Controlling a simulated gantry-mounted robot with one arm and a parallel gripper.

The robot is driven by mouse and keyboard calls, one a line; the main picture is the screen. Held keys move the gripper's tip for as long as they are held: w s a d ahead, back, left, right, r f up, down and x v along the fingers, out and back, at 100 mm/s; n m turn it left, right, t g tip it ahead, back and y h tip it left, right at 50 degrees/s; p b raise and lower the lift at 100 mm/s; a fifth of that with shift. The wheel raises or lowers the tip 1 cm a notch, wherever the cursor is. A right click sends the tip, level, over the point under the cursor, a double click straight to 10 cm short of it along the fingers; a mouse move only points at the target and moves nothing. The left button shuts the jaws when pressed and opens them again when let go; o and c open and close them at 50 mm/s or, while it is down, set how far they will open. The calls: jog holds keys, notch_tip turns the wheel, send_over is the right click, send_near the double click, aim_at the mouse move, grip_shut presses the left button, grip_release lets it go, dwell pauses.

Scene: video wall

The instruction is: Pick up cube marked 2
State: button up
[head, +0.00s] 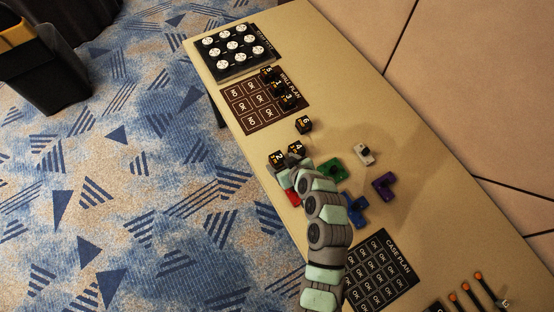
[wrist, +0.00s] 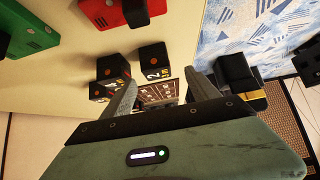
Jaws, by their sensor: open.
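The black cube marked 2 (head: 277,158) stands on the tan table near its left edge. In the wrist view the cube marked 2 (wrist: 154,60) shows its orange-dotted face and a pale 2, beyond the gap between my fingertips. My gripper (wrist: 163,88) is open and empty; the cube looks close to the left finger, but I cannot tell if they touch. In the head view my gripper (head: 291,174) is just below the cube, partly hidden by my arm. The cube marked 4 (head: 296,149) stands close on its right.
Another black cube (head: 304,125) stands farther up. Red (head: 292,197), green (head: 334,169), blue (head: 355,208), purple (head: 384,186) and white (head: 365,154) pieces lie around my arm. A case plan mat (head: 381,272) lies lower right.

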aim_at(277, 157)
jog(key=x, duration=0.5)
jog(key=shift+w+d+r, duration=0.15)
jog(key=shift+w, duration=0.05)
jog(key=shift+w+f, duration=0.2)
jog(key=shift+f, duration=0.05)
jog(key=shift+c, duration=0.3)
jog(key=c, duration=1.4)
jog(key=shift+c, duration=0.2)
jog(key=shift+r, duration=0.1)
